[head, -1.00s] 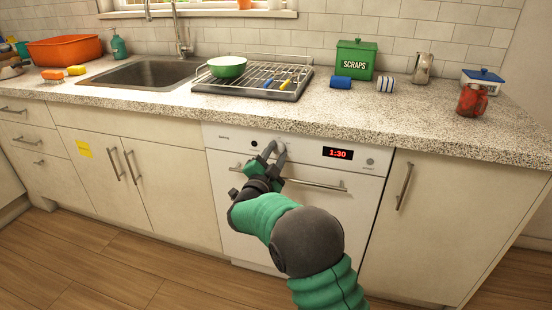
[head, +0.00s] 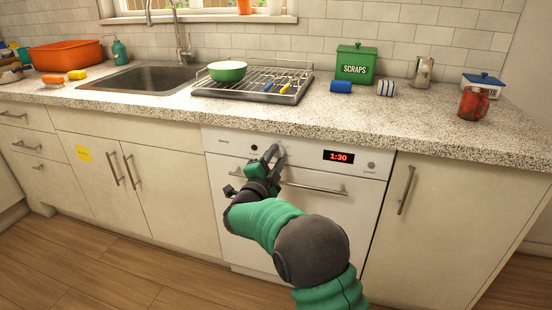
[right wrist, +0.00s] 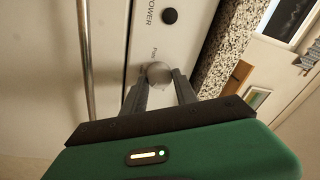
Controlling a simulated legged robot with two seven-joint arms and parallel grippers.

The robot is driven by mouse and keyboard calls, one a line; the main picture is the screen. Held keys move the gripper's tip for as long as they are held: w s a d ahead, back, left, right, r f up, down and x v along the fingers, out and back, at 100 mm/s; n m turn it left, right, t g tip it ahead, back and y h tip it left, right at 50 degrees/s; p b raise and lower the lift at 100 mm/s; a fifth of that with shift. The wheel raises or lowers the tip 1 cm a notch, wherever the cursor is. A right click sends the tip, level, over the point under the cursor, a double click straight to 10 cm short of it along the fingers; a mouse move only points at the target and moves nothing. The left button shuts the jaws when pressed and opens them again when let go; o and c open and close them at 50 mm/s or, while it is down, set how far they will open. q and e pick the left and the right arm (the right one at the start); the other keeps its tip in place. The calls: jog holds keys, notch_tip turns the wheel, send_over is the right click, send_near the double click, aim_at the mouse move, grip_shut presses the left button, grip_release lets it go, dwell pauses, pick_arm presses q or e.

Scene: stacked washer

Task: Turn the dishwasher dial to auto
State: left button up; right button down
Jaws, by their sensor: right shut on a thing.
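The white dishwasher (head: 330,212) is set under the counter, with a red display (head: 338,157) reading 1:30 and a long handle bar on its front. My right gripper (head: 276,152) is at the control panel, left of the display. In the right wrist view, its two fingers (right wrist: 160,88) are shut on the round grey dial (right wrist: 158,73), one on each side. The dial's pointer and most of its markings are hidden or too small to read. A dark power button (right wrist: 169,16) sits beside the dial. My left gripper is not in view.
The handle bar (head: 315,187) runs just below my right gripper. The speckled counter edge (head: 340,134) overhangs the panel. A dish rack (head: 255,86) with a green bowl stands on the counter above. The floor in front is clear.

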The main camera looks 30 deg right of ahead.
jog(key=c, duration=1.2)
grip_release()
jog(key=shift+w+a+f, duration=0.15)
jog(key=shift+w+f, duration=0.05)
jog(key=shift+f, duration=0.1)
jog(key=shift+c, duration=0.2)
jog(key=shift+o, duration=1.4)
jog(key=shift+w, duration=0.15)
jog(key=shift+r, duration=0.15)
jog(key=shift+s+a, duration=0.3)
jog(key=shift+s, duration=0.1)
jog(key=p+v, duration=0.4)
jog(key=v, duration=1.2)
jog(key=shift+p, duration=0.35)
